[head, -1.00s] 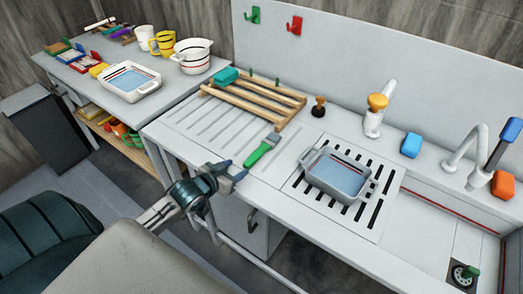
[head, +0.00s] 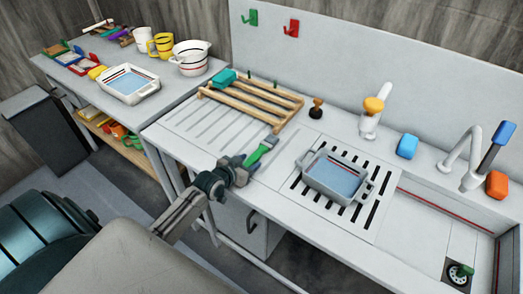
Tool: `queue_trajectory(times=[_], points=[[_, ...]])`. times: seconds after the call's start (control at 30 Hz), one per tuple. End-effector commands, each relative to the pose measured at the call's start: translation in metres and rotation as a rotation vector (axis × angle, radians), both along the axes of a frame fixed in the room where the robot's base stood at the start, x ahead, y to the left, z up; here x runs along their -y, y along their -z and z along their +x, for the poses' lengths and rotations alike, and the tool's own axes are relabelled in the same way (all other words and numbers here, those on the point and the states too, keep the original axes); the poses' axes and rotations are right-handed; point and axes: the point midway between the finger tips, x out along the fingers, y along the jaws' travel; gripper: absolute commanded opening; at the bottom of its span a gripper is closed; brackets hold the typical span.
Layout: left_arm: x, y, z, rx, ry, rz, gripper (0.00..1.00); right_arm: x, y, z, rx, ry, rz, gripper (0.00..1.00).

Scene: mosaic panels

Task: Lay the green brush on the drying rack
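The green brush (head: 261,152) lies on the counter in front of the wooden drying rack (head: 262,112), its head pointing up and right toward the rack. My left gripper (head: 246,166) is at the lower end of the green handle, with its fingers close around or beside it. The gripper hides the handle's end, and I cannot tell whether the fingers are closed on it. The rack's slats look bare apart from a teal block (head: 223,78) at its back left corner. My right gripper is not in view.
A grey basin (head: 335,178) stands on the slotted drain plate right of the brush. The grooved drainboard (head: 195,125) left of the brush is clear.

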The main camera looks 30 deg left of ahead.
Motion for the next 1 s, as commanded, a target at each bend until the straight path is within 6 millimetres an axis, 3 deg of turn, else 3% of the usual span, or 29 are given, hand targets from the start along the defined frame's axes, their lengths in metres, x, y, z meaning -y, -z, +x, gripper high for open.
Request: queue_trajectory(times=[0.03,0.2,0.27,0.63,0.9,1.0], points=[[0.000,0.000,0.000,0.000,0.000,0.000,0.37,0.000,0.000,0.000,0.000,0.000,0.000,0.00],[0.000,0.000,0.000,0.000,0.000,0.000,0.04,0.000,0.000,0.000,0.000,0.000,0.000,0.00],[0.000,0.000,0.000,0.000,0.000,0.000,0.00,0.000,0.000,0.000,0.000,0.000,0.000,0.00],[0.000,-0.006,0.000,0.001,0.001,0.000,0.00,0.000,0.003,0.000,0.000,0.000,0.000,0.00],[0.000,-0.036,0.000,0.004,0.004,0.003,0.00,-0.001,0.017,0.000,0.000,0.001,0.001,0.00],[0.014,-0.034,-0.021,-0.001,0.004,-0.001,0.00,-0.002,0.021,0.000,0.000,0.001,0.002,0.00]])
